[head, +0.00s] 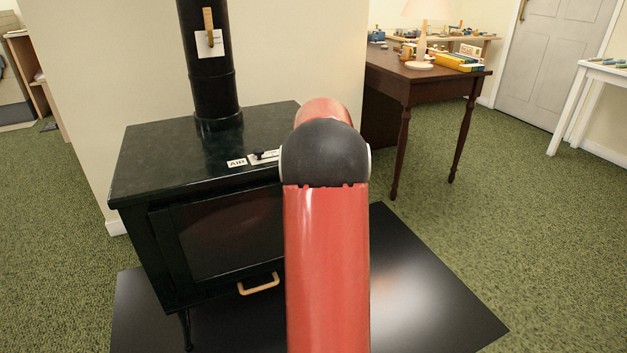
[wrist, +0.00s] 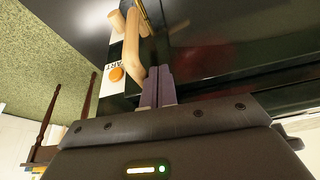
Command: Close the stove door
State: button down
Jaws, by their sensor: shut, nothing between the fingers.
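The dark green-black stove (head: 140,160) stands left of centre in the head view, with its glass-fronted door (head: 230,232) facing me. My red arm covers the stove's right front, so I cannot tell from here whether a gap stands open there. In the wrist view my gripper (wrist: 159,88) is shut and empty, its purple-grey fingers close to a pale wooden handle (wrist: 133,45) and in front of the dark glossy stove front (wrist: 220,55). I cannot tell whether the fingers touch it. The gripper is hidden in the head view.
A pale handle (head: 259,285) shows low on the stove. A black stovepipe (head: 210,90) rises from its top. A dark floor plate (head: 430,290) lies beneath. A brown desk (head: 425,82) with a lamp stands behind right. Green carpet at right is clear.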

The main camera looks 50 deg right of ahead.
jog(key=shift+w+d+r, duration=0.15)
jog(key=shift+w+r, duration=0.05)
jog(key=shift+w, duration=0.25)
jog(key=shift+r, duration=0.1)
jog(key=v, duration=0.7)
jog(key=shift+s+a, duration=0.2)
jog(key=shift+s, duration=0.3)
jog(key=shift+r, duration=0.15)
